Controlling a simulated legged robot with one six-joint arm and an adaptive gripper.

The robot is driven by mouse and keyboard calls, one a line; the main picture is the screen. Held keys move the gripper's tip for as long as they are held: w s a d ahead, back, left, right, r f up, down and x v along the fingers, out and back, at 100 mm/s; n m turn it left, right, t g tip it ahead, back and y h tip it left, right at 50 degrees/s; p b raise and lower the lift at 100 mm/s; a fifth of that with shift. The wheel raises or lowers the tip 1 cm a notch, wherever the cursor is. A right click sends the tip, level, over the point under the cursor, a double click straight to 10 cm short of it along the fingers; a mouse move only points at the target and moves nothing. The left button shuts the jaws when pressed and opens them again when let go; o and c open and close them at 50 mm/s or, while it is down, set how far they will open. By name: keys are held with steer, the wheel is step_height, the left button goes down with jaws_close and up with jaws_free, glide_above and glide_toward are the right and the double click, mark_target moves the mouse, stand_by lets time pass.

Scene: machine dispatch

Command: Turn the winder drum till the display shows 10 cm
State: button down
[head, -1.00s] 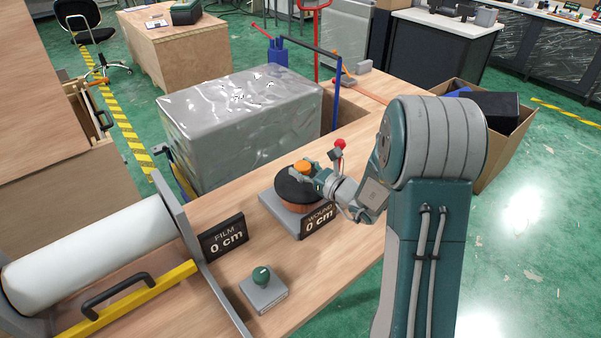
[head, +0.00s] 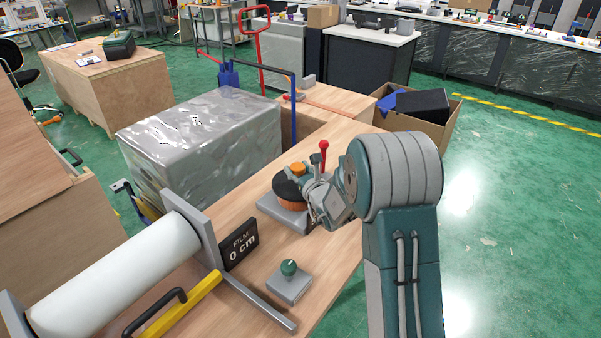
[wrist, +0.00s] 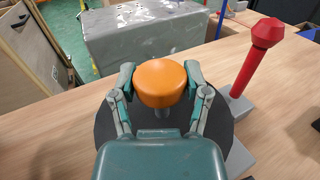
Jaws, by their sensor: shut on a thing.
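The winder drum (head: 291,204) has a black top disc and a copper-coloured side, and sits on a grey base (head: 279,216) on the wooden table. Its orange knob (wrist: 162,82) stands up from the black disc (wrist: 215,123) in the wrist view. My gripper (wrist: 162,85) is shut on the orange knob, one finger on each side. In the head view my gripper (head: 297,171) is at the drum from the right. The winder's "WOUND" display is hidden behind my arm now. The film display (head: 239,244) reads "FILM 0 cm".
A red-topped lever (wrist: 256,60) stands right of the drum. A green knob on a grey block (head: 289,284) is nearer on the table. A white film roll (head: 115,275) is at left. A grey wrapped block (head: 205,140) stands behind the table.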

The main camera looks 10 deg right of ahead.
stand_by(0.4)
steer(key=shift+c, duration=0.3)
jaws_free()
steer(key=shift+w, duration=0.1)
steer(key=v, duration=1.2)
steer(key=shift+a, duration=0.1)
